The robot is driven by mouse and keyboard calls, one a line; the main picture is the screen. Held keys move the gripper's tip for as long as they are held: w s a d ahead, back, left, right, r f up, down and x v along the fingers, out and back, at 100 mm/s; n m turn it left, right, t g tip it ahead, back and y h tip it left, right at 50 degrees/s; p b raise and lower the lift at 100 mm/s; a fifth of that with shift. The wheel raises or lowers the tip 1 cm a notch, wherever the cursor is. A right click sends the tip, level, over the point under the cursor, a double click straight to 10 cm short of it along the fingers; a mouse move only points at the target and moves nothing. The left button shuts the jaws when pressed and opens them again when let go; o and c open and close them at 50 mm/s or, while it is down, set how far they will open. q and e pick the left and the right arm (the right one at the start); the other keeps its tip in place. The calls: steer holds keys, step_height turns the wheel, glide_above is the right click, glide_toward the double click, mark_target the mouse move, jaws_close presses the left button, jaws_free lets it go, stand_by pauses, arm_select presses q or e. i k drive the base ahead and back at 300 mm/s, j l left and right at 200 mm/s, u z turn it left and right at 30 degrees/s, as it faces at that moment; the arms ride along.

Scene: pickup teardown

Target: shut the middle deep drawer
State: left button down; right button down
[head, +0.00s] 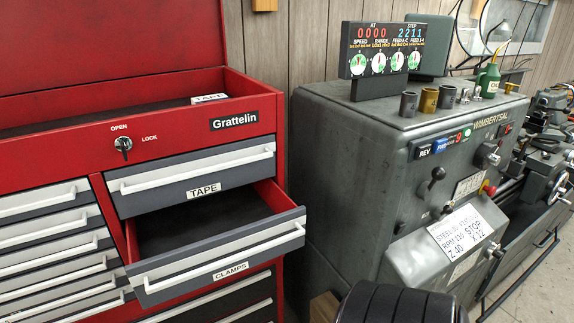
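The middle deep drawer (225,253), labelled CLAMPS, stands pulled out from the red tool chest (70,82) in the head view. It has a grey front with a long pale bar handle (220,258). The part of its dark inside that shows looks empty. The drawer labelled TAPE (195,170) above it looks shut. Neither of my grippers is in view, and nothing is seen touching the open drawer.
A grey lathe (350,150) with a readout box (382,48) stands right of the chest. A black ribbed rounded object (395,303) and a brown block (323,306) are at the bottom, right of the open drawer. Shallow drawers (50,245) at left look shut.

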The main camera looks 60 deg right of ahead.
mark_target(175, 251)
steer(key=z, duration=1.45)
